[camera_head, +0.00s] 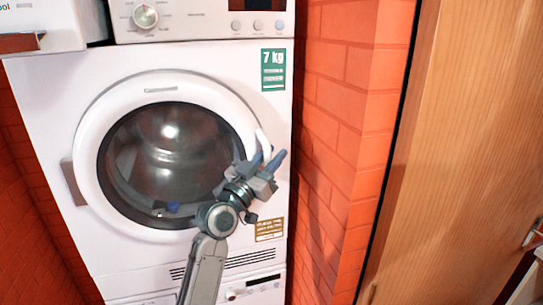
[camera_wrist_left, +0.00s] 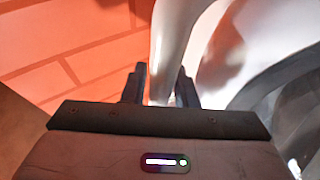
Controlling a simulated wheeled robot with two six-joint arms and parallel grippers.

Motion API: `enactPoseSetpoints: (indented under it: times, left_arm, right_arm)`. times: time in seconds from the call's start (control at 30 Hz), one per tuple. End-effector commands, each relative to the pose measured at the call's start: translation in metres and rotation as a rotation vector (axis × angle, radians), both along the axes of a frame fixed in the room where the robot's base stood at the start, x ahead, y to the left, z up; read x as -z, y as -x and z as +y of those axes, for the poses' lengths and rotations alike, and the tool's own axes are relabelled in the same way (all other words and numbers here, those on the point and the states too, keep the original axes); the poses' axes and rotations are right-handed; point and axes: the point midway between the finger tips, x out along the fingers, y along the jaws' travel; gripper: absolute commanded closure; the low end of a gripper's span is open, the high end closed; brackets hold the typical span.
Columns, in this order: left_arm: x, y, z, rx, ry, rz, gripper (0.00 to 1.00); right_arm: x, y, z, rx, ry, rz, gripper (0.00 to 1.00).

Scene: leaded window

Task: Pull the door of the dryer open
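The white dryer (camera_head: 50,90) has a round door (camera_head: 88,150) with a white ring and dark glass. The door looks shut against the front. A white curved handle (camera_head: 262,140) sticks out at the door's right edge. My left gripper (camera_head: 267,160) is at this handle, one finger on each side. In the left wrist view the handle (camera_wrist_left: 163,60) runs down between the two fingers (camera_wrist_left: 160,88), which are close together around it. Their exact contact is hard to see. My left forearm covers the lower right of the door. My right gripper is not in view.
An orange brick wall (camera_head: 335,120) stands close on the right of the dryer, with a wooden door (camera_head: 460,130) beyond it. A control panel (camera_head: 195,20) is above the dryer door. Another appliance (camera_head: 262,290) is below.

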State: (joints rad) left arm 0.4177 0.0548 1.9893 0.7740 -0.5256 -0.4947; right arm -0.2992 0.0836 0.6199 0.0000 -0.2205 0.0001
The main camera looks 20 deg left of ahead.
Motion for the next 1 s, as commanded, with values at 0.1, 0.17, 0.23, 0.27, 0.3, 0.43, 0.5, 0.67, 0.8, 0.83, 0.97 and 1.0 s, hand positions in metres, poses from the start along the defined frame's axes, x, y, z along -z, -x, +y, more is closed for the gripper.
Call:
enactPoseSetpoints:
  times: [0.1, 0.17, 0.23, 0.27, 0.3, 0.43, 0.5, 0.67, 0.8, 0.83, 0.97, 1.0]
  left_arm:
    - [0.0, 0.0, 0.0, 0.0, 0.0, 0.0, 0.94]
    - [0.0, 0.0, 0.0, 0.0, 0.0, 0.0, 1.0]
    - [0.0, 0.0, 0.0, 0.0, -0.001, 0.0, 1.0]
    - [0.0, 0.0, 0.0, 0.0, -0.001, 0.0, 1.0]
    - [0.0, 0.0, 0.0, 0.0, 0.0, 0.0, 1.0]
    - [0.001, 0.004, -0.001, 0.009, 0.0, 0.0, 1.0]
    - [0.002, 0.01, -0.004, 0.022, 0.0, -0.001, 1.0]
    - [0.004, 0.035, -0.014, 0.08, 0.001, -0.001, 1.0]
    - [0.004, 0.063, -0.024, 0.144, -0.001, -0.001, 1.0]
    - [0.003, 0.07, -0.025, 0.159, 0.0, -0.002, 1.0]
    - [0.003, 0.096, -0.033, 0.22, -0.001, -0.003, 1.0]
    - [0.003, 0.103, -0.035, 0.239, 0.0, -0.004, 1.0]
  right_arm:
    - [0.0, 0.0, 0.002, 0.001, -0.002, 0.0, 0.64]
    - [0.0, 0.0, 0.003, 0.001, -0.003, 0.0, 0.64]
    - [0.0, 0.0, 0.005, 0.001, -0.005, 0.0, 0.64]
    - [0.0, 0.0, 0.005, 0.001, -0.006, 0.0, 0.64]
    - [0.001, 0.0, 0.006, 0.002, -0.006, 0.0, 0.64]
    - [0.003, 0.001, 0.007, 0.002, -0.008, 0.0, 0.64]
    - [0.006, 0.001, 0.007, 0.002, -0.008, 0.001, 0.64]
    - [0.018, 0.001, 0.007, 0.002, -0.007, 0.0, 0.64]
    - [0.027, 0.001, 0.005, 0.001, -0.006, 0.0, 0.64]
    - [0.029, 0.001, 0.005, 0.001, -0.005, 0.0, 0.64]
    - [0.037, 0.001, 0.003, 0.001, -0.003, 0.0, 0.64]
    - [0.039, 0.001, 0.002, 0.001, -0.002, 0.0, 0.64]
